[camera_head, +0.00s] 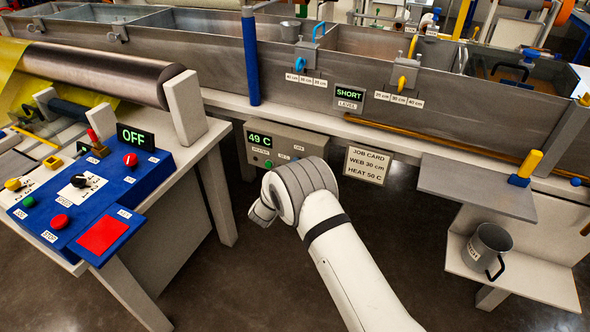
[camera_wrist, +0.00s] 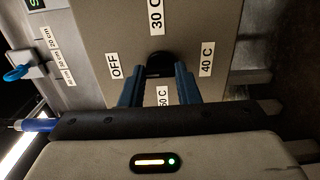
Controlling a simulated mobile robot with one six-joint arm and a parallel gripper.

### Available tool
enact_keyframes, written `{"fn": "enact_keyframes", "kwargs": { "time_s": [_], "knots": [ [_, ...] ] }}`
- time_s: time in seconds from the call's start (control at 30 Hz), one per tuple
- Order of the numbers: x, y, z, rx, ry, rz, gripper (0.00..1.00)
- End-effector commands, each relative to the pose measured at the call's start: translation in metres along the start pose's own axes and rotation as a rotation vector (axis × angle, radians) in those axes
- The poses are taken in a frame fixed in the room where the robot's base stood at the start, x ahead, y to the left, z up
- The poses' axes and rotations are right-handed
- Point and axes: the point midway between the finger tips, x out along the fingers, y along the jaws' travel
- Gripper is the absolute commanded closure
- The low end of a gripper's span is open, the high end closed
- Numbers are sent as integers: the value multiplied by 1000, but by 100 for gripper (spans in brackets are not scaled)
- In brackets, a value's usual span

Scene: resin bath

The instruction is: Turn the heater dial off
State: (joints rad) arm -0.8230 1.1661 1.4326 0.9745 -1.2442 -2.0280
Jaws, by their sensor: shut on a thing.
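The heater box (camera_head: 312,145) hangs under the long metal bath in the head view, with a green "49 C" display (camera_head: 259,140). Its dial is hidden behind my arm there. In the wrist view the black heater dial (camera_wrist: 160,60) sits on the grey panel, ringed by labels OFF (camera_wrist: 115,66), 30 C (camera_wrist: 156,17), 40 C (camera_wrist: 207,58) and 50 C (camera_wrist: 163,96). My gripper (camera_wrist: 159,76) is shut on the dial, one blue finger on each side. The dial's pointer mark cannot be made out.
A job card (camera_head: 368,166) reading "HEAT 50 C" hangs right of the heater box. A blue control panel (camera_head: 140,195) with an OFF display stands at left. A grey shelf (camera_head: 475,187) and a metal jug (camera_head: 488,247) are at right. Open floor lies between.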

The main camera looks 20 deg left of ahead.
Motion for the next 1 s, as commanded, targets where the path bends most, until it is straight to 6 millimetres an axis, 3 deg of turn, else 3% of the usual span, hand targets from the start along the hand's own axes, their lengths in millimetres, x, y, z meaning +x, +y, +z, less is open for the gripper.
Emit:
{"fn": "enact_keyframes", "kwargs": {
  "time_s": [0.07,0.1,0.33,0.67,1.0],
  "knots": [
    [1,0,2,-1,-3,0,94],
    [1,0,2,-1,-3,0,68],
    [0,0,1,0,-2,0,49],
    [-7,0,0,0,1,-1,49],
    [-62,0,0,-1,1,-1,49]
  ]
}}
